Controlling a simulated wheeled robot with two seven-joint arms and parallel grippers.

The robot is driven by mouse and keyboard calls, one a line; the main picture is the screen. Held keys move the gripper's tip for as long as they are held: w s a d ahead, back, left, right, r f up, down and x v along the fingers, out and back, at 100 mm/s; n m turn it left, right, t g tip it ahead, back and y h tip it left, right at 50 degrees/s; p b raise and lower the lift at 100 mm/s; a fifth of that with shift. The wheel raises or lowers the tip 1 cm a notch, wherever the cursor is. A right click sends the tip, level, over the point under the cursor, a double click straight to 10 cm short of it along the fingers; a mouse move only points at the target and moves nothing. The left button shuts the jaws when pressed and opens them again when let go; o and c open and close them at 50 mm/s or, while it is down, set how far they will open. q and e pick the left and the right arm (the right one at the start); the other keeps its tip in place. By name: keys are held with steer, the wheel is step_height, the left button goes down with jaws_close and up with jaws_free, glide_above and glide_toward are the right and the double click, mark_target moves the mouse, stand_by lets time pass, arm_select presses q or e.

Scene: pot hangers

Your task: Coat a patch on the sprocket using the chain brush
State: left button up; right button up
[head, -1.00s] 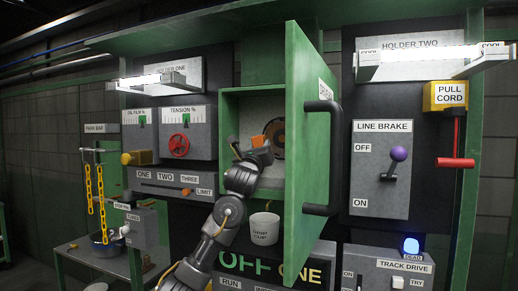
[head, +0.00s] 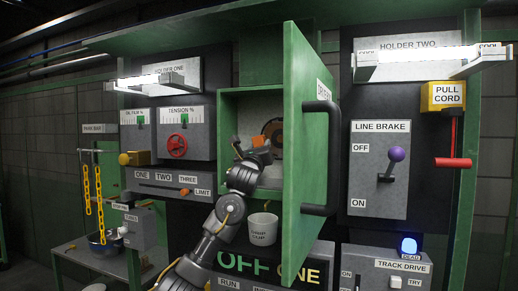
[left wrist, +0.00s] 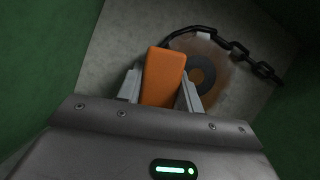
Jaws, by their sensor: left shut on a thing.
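My left gripper (head: 253,151) reaches into the open green cabinet. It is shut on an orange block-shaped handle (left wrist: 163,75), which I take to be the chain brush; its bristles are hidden. The orange handle (head: 259,142) also shows in the head view. The sprocket (left wrist: 202,74), a round disc with a dark hub, is at the cabinet's back, just right of the handle in the left wrist view. A dark chain (left wrist: 240,50) runs over its upper edge. I cannot tell whether the brush touches the sprocket. My right gripper is not in view.
The cabinet's green door (head: 307,150) stands open right of my left arm, with a black handle (head: 324,158) jutting out. A white cup (head: 263,229) is below the cabinet opening. A red handwheel (head: 177,146) and a limit slider (head: 196,191) are to the left.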

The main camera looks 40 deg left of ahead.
arm_select(q)
steer(key=w+d+b, duration=0.2)
steer(key=d, duration=0.5)
steer(key=shift+w, duration=0.3)
stand_by(0.3)
steer(key=shift+d, duration=0.1)
steer(key=d, duration=0.1)
steer(key=w+d+b, duration=0.1)
steer(key=d, duration=0.1)
steer(key=shift+w+d, duration=0.1)
steer(key=shift+d, duration=0.15)
steer(key=shift+r, duration=0.1)
